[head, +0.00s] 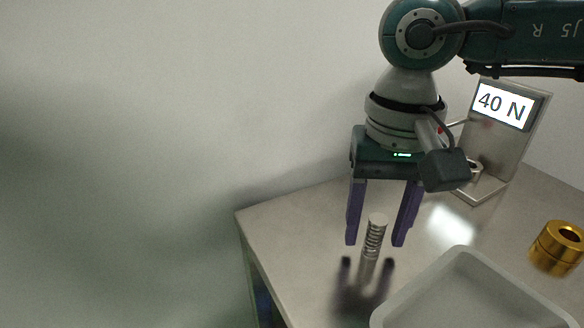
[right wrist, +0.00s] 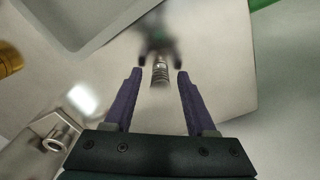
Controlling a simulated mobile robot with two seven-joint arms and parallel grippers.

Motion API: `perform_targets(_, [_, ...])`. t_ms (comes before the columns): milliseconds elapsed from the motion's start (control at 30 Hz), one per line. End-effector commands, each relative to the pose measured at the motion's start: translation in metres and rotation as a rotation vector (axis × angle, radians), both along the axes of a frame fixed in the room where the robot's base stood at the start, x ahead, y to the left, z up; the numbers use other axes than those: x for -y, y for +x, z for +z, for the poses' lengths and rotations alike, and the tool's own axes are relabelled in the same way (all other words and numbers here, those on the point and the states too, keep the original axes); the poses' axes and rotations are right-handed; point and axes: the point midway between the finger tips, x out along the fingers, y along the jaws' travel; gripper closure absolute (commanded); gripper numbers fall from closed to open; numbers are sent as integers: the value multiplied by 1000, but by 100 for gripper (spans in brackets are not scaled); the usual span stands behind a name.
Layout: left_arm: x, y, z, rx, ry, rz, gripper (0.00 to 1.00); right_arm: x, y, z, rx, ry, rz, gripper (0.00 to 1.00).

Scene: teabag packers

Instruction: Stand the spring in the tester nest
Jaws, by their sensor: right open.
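The spring (head: 374,238) is a small silvery coil standing upright on the table. In the head view it shows between the fingers of my right gripper (head: 376,243). The gripper points down, its fingers spread wide to either side, with visible gaps. In the right wrist view the spring (right wrist: 160,70) lies just beyond the fingertips of the gripper (right wrist: 158,72), between their lines. The tester (head: 490,145) stands at the back right, its display reading 40 N. Its nest (head: 474,168) is a small ring partly hidden behind my wrist. The nest also shows in the right wrist view (right wrist: 56,138). My left gripper is not in view.
A pale grey tray (head: 462,262) sits at the table's front, right of the spring. A brass ring-shaped part (head: 558,248) stands at the right. Bare tabletop lies between spring and tester.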

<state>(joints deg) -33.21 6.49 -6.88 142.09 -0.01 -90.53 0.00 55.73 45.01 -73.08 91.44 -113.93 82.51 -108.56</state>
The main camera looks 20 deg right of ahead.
Motion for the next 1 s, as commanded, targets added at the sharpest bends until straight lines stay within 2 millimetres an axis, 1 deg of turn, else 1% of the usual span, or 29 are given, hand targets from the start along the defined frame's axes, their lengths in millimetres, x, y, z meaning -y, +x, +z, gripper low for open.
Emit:
perform_targets(67, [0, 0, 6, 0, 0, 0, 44, 0, 0, 5, 0, 0, 0, 44])
perform_targets(167, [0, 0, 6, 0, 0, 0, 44, 0, 1, 18, 4, 0, 0, 44])
perform_targets(400, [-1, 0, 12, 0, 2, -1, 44, 0, 1, 73, 6, 0, 1, 44])
perform_targets(500, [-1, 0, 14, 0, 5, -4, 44, 0, 1, 93, 5, 1, 0, 44])
perform_targets(600, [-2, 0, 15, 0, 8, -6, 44, 0, 1, 109, 4, 0, 1, 44])
perform_targets(700, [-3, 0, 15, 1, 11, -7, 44, 0, 1, 118, 2, 0, 0, 44])
perform_targets(767, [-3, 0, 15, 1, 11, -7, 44, 0, 0, 122, 0, 0, 0, 44])
perform_targets(1000, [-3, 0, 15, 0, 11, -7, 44, 0, 0, 123, 0, 0, 0, 44])
